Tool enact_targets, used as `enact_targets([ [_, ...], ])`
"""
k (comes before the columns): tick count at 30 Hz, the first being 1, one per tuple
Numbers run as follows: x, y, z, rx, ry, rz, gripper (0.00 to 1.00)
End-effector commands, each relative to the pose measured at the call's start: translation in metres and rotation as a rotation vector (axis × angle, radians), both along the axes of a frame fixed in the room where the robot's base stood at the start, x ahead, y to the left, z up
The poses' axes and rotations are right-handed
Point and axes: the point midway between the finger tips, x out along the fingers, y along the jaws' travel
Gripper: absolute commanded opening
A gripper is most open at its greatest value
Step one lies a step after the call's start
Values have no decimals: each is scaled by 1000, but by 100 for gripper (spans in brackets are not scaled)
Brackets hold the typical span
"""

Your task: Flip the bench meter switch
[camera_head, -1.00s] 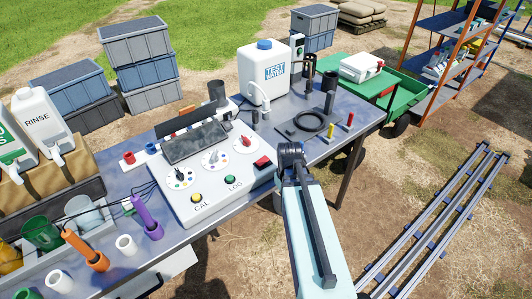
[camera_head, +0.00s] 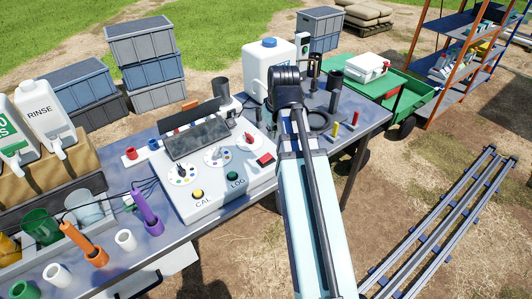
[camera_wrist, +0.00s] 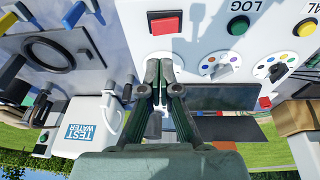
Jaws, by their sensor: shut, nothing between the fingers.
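The bench meter (camera_head: 215,200) is a pale sloped console on the table, with dials, a yellow CAL button, a green LOG button and a dark screen. Its red switch (camera_head: 265,160) sits on a black base at the right end. In the wrist view the red switch (camera_wrist: 165,25) is near the top centre, uncovered. My gripper (camera_wrist: 158,66) is shut and empty, over the panel close to the red-pointer dial and apart from the switch in the picture. In the head view my arm hides the fingers. I cannot tell which way the switch is tipped.
A white test water container (camera_head: 268,62) stands behind my wrist; its label shows in the wrist view. Red and yellow pegs (camera_head: 355,118) and a dark ring lie at the table's right. Bottles, cups and tubes (camera_head: 145,210) fill the left side.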

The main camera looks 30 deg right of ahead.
Motion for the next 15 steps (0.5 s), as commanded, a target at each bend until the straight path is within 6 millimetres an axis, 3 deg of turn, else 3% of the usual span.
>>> enact_targets([
  [6, 1, 4, 23, -5, -28, 13, 0],
  [15, 1, 5, 26, -5, -30, 15, 0],
])
